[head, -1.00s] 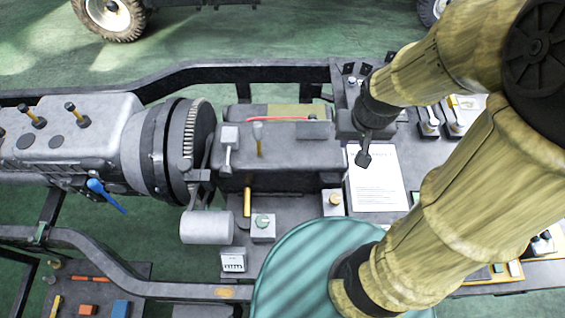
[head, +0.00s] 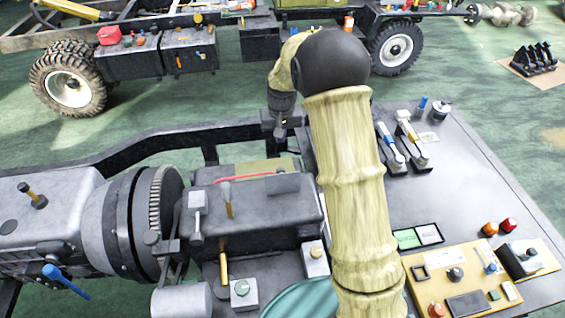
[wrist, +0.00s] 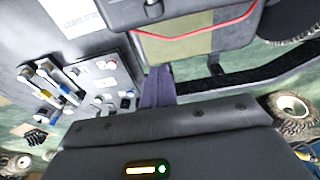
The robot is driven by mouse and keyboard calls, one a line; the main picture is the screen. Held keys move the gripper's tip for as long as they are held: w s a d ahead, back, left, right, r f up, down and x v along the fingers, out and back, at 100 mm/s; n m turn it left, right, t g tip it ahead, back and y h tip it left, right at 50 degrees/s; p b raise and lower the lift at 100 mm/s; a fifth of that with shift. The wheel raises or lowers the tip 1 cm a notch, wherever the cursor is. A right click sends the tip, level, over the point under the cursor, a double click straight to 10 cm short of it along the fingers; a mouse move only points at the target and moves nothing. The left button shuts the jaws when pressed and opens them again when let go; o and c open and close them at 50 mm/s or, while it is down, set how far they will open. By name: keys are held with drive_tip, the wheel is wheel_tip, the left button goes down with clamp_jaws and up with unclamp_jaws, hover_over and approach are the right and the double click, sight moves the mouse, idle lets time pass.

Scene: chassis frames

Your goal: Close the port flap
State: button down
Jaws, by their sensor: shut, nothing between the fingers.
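A small dark plate tilted up on a tan panel (head: 455,285) at the lower right of the head view looks like the port flap (head: 518,262), standing open. I cannot tell this for certain. My gripper (head: 281,128) is far from it, up and to the left, beyond the far edge of a dark box. In the wrist view its shut, empty fingers (wrist: 158,86) point toward the gap beside that box. The flap cannot be made out in the wrist view.
The dark box (head: 262,212) with a red cable stands left of my arm. Blue and white levers (head: 390,145) stand on the grey table (head: 450,180). The table's middle right is clear.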

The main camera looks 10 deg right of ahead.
sight(282, 180)
drive_tip(key=f+p, duration=0.1)
drive_tip(key=f, duration=0.2)
drive_tip(key=s+f+p, duration=0.1)
drive_tip(key=f+p, duration=0.1)
drive_tip(key=f, duration=0.1)
drive_tip(key=s+f+p, duration=0.1)
drive_tip(key=f+p, duration=0.1)
drive_tip(key=f, duration=0.1)
drive_tip(key=shift+s+f, duration=0.1)
drive_tip(key=shift+s, duration=0.05)
idle(0.5)
